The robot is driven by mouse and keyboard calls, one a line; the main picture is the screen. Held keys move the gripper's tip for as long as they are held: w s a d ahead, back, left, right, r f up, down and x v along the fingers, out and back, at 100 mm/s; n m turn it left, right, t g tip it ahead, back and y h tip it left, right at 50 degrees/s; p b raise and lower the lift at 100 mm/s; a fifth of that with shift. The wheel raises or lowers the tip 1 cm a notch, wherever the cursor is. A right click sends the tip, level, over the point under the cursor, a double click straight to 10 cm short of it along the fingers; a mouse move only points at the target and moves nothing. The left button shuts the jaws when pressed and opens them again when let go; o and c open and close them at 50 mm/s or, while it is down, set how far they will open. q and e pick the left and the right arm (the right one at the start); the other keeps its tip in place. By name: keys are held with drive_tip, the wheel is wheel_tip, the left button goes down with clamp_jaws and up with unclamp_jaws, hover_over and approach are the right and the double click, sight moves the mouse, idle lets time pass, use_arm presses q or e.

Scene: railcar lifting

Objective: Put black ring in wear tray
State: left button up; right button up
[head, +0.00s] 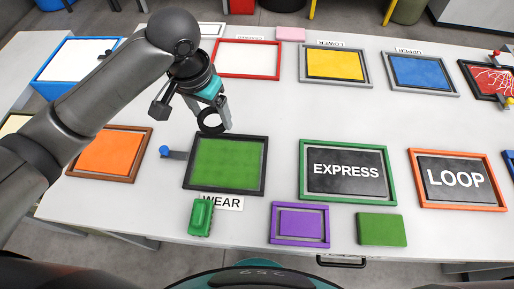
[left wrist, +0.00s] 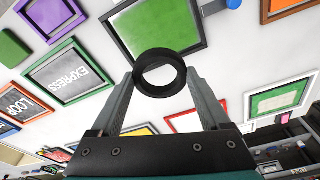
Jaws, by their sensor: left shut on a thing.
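The black ring (head: 202,124) is held between the fingers of my left gripper (head: 212,114), which is shut on it. In the left wrist view the ring (left wrist: 139,76) sits between the two fingertips (left wrist: 160,80), its open hole facing the camera. The wear tray (head: 265,165) has a dark frame and a green floor, with the WEAR label (head: 222,202) at its front edge. The ring is above the table, near the tray's back edge in the picture. The tray also shows beyond the ring in the left wrist view (left wrist: 150,24). My right gripper is not in view.
An orange tray (head: 108,153) and a blue peg (head: 165,150) are left of the wear tray. The EXPRESS tray (head: 346,171) is to its right. A small green railcar (head: 201,217) and a purple tray (head: 299,224) are in front. The table behind is partly clear.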

use_arm(q)
drive_tip(key=shift+w+d+f+m, duration=0.35)
drive_tip(key=shift+d+f, duration=0.2)
drive_tip(key=shift+f, duration=0.15)
drive_tip(key=b, duration=0.4)
hover_over(228, 162)
drive_tip(key=f, duration=1.3)
drive_tip(key=shift+s+a+f, duration=0.1)
drive_tip(key=shift+s+f, duration=0.25)
drive_tip(key=shift+f, duration=0.45)
wheel_tip(228, 162, down, 4)
drive_tip(key=shift+r+b, duration=0.25)
drive_tip(key=shift+b, duration=0.2)
drive_tip(key=shift+f, duration=0.25)
drive_tip(key=shift+f, duration=0.15)
drive_tip(key=o, duration=1.2)
